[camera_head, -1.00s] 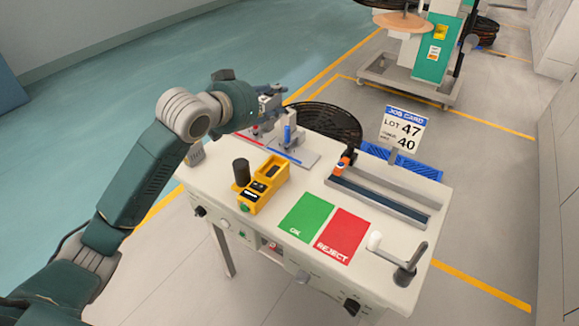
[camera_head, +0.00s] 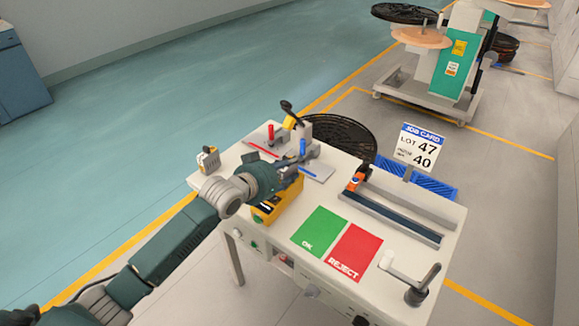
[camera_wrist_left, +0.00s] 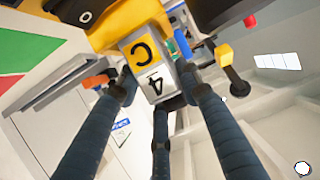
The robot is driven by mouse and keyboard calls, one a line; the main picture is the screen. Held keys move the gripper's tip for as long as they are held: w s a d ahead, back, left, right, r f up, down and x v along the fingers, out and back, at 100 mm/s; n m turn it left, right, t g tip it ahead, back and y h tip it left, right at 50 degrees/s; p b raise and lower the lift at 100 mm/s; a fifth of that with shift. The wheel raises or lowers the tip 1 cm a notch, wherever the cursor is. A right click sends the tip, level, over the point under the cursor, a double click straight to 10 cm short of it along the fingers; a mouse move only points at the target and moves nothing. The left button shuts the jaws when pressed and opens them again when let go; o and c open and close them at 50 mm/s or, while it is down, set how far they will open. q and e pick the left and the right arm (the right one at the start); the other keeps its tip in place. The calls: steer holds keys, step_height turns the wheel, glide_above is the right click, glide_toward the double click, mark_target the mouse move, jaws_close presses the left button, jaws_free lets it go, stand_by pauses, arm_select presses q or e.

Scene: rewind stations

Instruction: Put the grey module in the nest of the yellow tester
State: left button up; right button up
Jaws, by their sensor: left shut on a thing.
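The grey module (camera_wrist_left: 152,68) has a yellow C label and a white 4 label. In the left wrist view it is between the dark fingers of my left gripper (camera_wrist_left: 155,82), which is shut on it. The yellow tester (camera_wrist_left: 118,18) is close behind the module in that view; I cannot tell whether they touch. In the head view my left gripper (camera_head: 297,168) is over the back of the yellow tester (camera_head: 285,202). My wrist hides part of the tester and its nest, and the module cannot be made out there. My right gripper is not in view.
Behind the gripper stand a red-topped post (camera_head: 271,134) and a black-knobbed lever (camera_head: 289,110). In front lie the green OK mat (camera_head: 318,232) and red REJECT mat (camera_head: 354,252). A dark rail (camera_head: 395,215) and a crank (camera_head: 420,285) are at the right.

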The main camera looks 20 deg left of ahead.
arm_select(q)
steer(key=shift+f, duration=0.15)
steer(key=o, duration=1)
steer(key=shift+s+a+r, duration=0.1)
steer(key=shift+s+r, duration=0.1)
steer(key=shift+s, duration=0.1)
steer(key=b+v, duration=0.1)
steer(key=v, duration=1)
steer(key=shift+s+r, duration=0.15)
steer(key=shift+s, duration=0.05)
